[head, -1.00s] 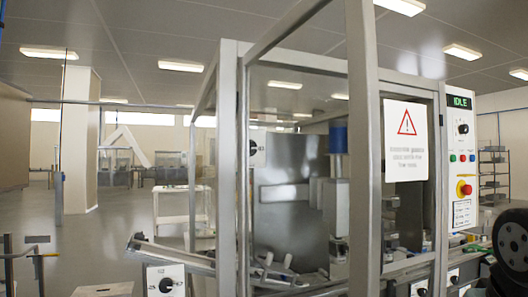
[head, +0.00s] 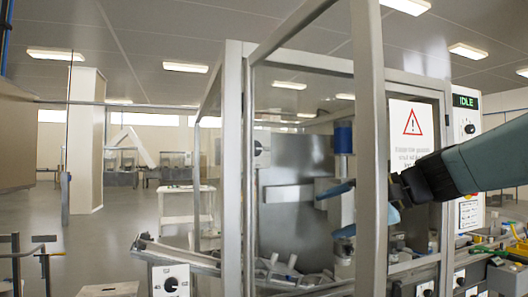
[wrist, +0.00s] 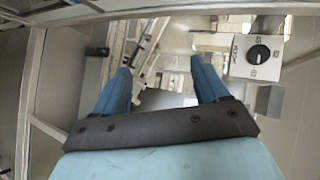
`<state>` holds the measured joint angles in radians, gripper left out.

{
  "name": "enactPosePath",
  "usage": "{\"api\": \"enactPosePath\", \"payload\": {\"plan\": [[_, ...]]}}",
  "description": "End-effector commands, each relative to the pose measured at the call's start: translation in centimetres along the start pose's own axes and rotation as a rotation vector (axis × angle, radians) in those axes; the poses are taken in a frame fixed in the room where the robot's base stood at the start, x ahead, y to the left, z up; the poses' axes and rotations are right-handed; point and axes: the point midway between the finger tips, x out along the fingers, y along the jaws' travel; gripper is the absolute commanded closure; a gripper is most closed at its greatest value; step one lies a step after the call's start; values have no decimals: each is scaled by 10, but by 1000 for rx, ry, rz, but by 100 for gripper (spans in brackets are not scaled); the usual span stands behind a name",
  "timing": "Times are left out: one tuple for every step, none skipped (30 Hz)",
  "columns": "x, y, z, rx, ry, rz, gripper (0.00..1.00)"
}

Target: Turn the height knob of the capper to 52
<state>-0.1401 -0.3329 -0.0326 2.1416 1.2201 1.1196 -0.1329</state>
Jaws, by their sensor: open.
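The capper is a grey-framed enclosure (head: 236,130) with clear panels. A white plate with a black knob (head: 262,150) sits on its left side. Another black knob (head: 170,284) is on a white box at the lower left. In the wrist view, a black knob (wrist: 258,54) on a white marked plate lies right of my fingers, apart from them. I cannot tell which knob is the height one, and the marks are too small to read. My gripper (head: 333,211) is open and empty; its blue fingers show left of the front post. They also show in the wrist view (wrist: 160,68).
The front post (head: 370,150) stands close to my gripper and partly hides it. The warning sign (head: 409,135) and control panel (head: 468,128), whose display reads IDLE, are at the right, partly behind my arm. Metal rails (head: 180,255) run low at the left.

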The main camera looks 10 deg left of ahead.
Motion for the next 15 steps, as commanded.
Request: {"api": "enactPosePath", "payload": {"plan": [[8,-19,-12,31,-15,-75,26],[10,-31,-18,47,-22,-122,26],[14,-46,-26,69,-30,-182,26],[16,-56,-33,83,-36,-225,26],[18,-66,-38,97,-41,-267,26],[20,-78,-46,114,-46,-318,26],[21,-86,-52,126,-49,-353,26],[22,-93,-57,137,-52,-385,26],[22,-102,-62,148,-56,-423,26],[22,-107,-66,156,-58,-448,26],[23,-111,-70,163,-60,-470,26],[23,-117,-74,170,-60,-494,26],[23,-120,-76,174,-61,-510,26],[23,-122,-78,178,-61,-520,26],[23,-124,-79,182,-62,-532,26]]}}
